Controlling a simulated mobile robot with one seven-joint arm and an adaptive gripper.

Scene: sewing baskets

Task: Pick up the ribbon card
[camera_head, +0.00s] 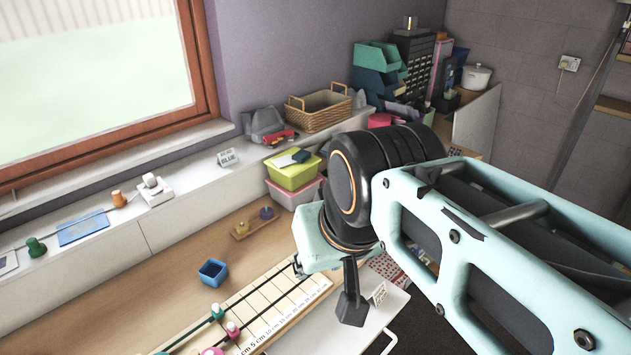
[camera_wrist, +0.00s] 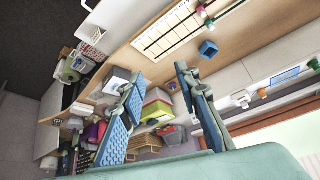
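I cannot tell for certain which thing is the ribbon card. A flat blue card-like piece (camera_head: 83,228) lies on the white ledge under the window, at the left of the head view. It also shows at the right of the wrist view (camera_wrist: 285,76). A pale flat piece (camera_head: 8,263) lies at the ledge's far left, cut by the frame edge. My gripper (camera_wrist: 158,76) is open in the wrist view, with its two blue-padded fingers apart and nothing between them. It is above the work area, well apart from the blue piece. My arm hides part of the head view.
A blue open box (camera_head: 213,272) and a ruled board (camera_head: 262,309) with pegs are on the wooden worktop. On the ledge are spools (camera_head: 119,199), a white block (camera_head: 155,190) and a sign reading BLUE (camera_head: 228,158).

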